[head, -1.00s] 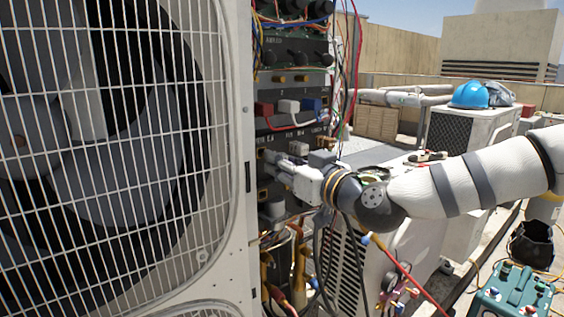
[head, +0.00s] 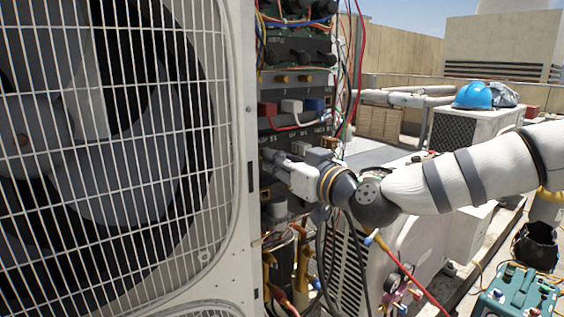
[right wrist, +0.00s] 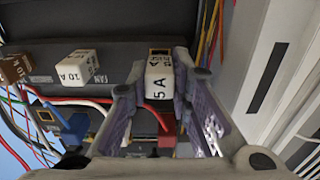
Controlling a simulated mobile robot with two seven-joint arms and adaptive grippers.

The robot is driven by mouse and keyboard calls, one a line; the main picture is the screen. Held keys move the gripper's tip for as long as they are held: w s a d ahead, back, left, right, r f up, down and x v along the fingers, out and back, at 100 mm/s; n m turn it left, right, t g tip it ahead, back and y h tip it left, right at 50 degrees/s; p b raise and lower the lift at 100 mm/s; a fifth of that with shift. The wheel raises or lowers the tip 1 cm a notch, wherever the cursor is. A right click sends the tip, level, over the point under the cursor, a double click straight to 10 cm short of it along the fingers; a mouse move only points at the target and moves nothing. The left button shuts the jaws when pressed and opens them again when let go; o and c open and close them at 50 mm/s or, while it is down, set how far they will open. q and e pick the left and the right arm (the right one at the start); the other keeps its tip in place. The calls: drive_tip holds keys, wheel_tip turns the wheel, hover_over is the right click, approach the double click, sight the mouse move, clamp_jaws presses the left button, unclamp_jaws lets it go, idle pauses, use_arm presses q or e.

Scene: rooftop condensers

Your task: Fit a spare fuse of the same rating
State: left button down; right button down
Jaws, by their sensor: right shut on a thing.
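A white fuse marked 5 A (right wrist: 158,82) is between the fingers of my right gripper (right wrist: 159,76) in the right wrist view. The gripper is shut on it, close against the dark fuse panel (right wrist: 110,55). I cannot tell whether the fuse is seated in a slot. In the head view, my right gripper (head: 275,160) reaches into the open electrical bay (head: 297,75), and the held fuse cannot be made out. My left gripper is not in view.
Red, white and blue terminals (head: 291,106) with wires stand above the gripper in the bay. The fan grille (head: 120,140) fills the left. Hoses (head: 325,260) hang below.

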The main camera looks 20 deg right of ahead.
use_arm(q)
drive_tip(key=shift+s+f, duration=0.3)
use_arm(e)
drive_tip(key=shift+x, duration=0.95)
idle(0.6)
drive_tip(key=c, duration=1.4)
unclamp_jaws()
drive_tip(key=shift+o, duration=0.2)
